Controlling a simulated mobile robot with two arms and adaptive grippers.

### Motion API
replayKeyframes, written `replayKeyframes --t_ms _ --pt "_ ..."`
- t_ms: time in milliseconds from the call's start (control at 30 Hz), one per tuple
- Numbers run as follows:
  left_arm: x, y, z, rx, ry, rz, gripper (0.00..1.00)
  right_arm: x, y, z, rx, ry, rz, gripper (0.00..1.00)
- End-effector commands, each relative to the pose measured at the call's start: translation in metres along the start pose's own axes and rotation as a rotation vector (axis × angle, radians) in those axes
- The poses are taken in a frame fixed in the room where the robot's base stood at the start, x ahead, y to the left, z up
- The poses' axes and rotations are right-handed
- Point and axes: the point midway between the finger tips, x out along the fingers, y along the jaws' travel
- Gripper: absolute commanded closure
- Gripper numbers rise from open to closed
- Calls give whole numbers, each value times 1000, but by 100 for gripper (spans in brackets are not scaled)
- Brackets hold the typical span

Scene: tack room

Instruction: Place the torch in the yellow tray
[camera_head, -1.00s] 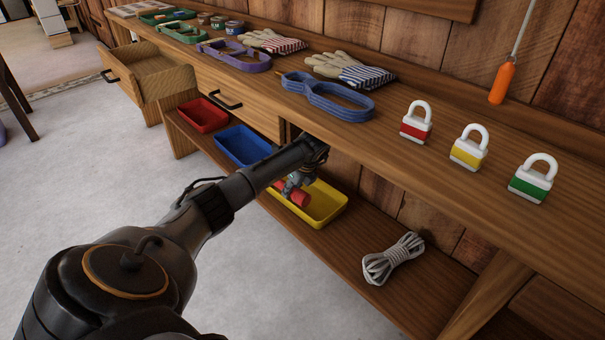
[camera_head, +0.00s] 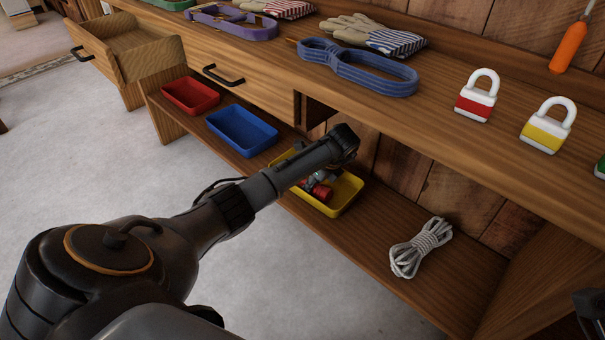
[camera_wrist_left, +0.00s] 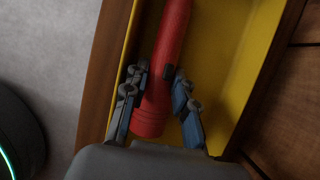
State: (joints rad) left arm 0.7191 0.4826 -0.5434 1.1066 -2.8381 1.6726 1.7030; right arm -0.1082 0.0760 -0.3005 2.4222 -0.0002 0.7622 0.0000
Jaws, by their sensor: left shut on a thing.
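The yellow tray (camera_head: 347,205) sits on the low shelf, partly hidden behind my left arm. The red torch (camera_head: 321,193) shows within the tray's outline, below my left gripper (camera_head: 315,181). In the left wrist view the torch (camera_wrist_left: 171,35) lies lengthwise over the yellow tray (camera_wrist_left: 232,60), near its left wall. My left gripper (camera_wrist_left: 158,85) is shut on the torch, with a finger on each side near its wide end. I cannot tell whether the torch touches the tray's floor.
A blue tray (camera_head: 242,133) and a red tray (camera_head: 190,96) stand left of the yellow one on the shelf. A coiled rope (camera_head: 420,248) lies to its right. The bench top (camera_head: 420,118) overhangs the shelf. A drawer (camera_head: 150,55) stands open at the left.

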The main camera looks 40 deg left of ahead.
Motion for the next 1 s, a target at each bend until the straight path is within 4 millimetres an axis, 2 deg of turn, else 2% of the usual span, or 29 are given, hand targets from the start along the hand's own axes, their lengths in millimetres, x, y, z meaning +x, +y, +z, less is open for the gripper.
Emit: replayKeyframes --t_ms 100,367,400,433,467,767,867,1000 --pt "-1 -1 -7 1 2 0 100 1 0 0 -1 5 -2 81" --pt "-1 -1 -7 1 1 0 100 1 0 0 -1 4 -2 81" --pt "0 0 -8 2 2 1 71 1 0 0 -1 5 -3 81" --pt "0 -1 -7 1 2 0 65 2 0 0 -1 5 -3 81" --pt "0 -1 -7 1 2 0 64 2 0 0 -1 5 -3 81" --pt "-2 -1 -6 1 1 0 64 3 0 0 -1 5 -3 81" --pt "-12 -1 -5 2 1 -2 64 8 0 -2 -1 11 -3 81" --pt "-36 -2 -4 1 0 -3 64 -2 1 -2 5 -46 16 81"
